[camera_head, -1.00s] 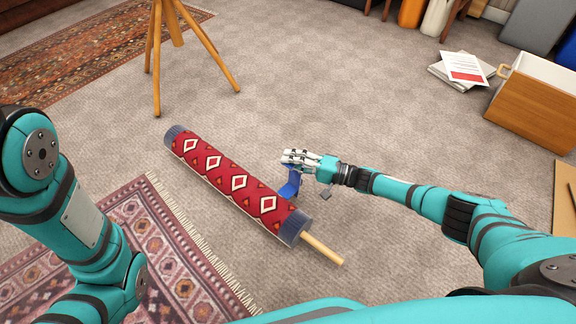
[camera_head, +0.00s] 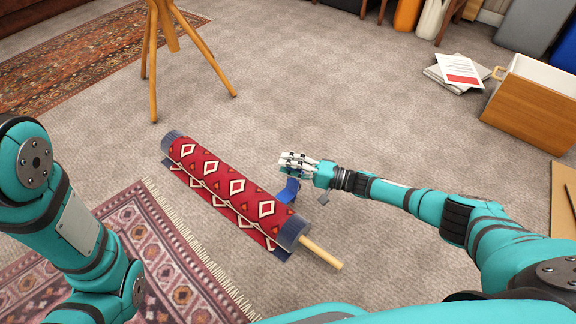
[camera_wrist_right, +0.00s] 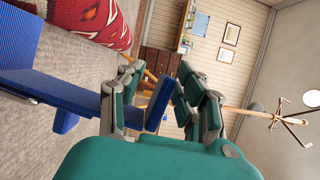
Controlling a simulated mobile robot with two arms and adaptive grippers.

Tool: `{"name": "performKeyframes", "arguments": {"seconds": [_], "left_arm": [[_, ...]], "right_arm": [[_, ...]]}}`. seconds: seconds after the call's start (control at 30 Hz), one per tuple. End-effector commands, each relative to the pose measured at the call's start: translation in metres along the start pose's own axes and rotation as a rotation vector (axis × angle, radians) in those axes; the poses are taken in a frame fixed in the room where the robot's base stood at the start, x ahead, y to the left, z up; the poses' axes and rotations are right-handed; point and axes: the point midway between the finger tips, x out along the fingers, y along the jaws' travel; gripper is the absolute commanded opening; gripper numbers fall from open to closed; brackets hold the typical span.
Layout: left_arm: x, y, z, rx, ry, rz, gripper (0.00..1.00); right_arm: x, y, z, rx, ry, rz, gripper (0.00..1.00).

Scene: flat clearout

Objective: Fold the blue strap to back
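The blue strap (camera_head: 287,191) stands up from the floor side of a rolled red patterned rug (camera_head: 229,192), bent, near the roll's near end. My right gripper (camera_head: 291,163) is just above the strap's raised end. In the right wrist view the strap (camera_wrist_right: 45,88) runs in from the left past one finger, and its upturned end shows between the fingers. The fingers (camera_wrist_right: 160,72) are apart, with a gap visible between their tips; I see no clamp on the strap. My left arm shows at the left, but its gripper is out of view.
A wooden pole (camera_head: 322,252) sticks out of the roll. A fringed rug (camera_head: 150,255) lies at the lower left. A wooden tripod stand (camera_head: 153,75) is behind, with a wooden box (camera_head: 532,106) and papers (camera_head: 459,70) at right. Carpet behind the right gripper is clear.

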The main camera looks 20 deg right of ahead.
Motion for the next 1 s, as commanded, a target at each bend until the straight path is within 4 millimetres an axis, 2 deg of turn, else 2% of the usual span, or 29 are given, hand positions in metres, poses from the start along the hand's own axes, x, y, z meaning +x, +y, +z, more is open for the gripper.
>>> {"name": "performKeyframes", "arguments": {"seconds": [0.17,0.4,0.6,0.77,1.0], "left_arm": [[0.0,0.0,0.0,0.0,0.001,0.0,0.46],[0.001,0.0,-0.001,0.0,0.002,0.001,0.46],[0.001,0.0,-0.001,0.0,0.003,0.002,0.46],[0.001,0.0,-0.001,0.0,0.003,0.002,0.46],[0.001,0.001,-0.001,0.0,0.003,0.002,0.46]], "right_arm": [[-0.022,0.0,-0.001,0.0,0.001,0.002,0.35],[-0.073,0.001,0.0,0.0,0.001,0.004,0.35],[-0.105,0.002,0.0,0.0,0.0,0.004,0.35],[-0.117,0.001,0.0,0.0,-0.001,0.003,0.35],[-0.118,0.001,0.0,0.0,-0.001,0.002,0.35]]}}
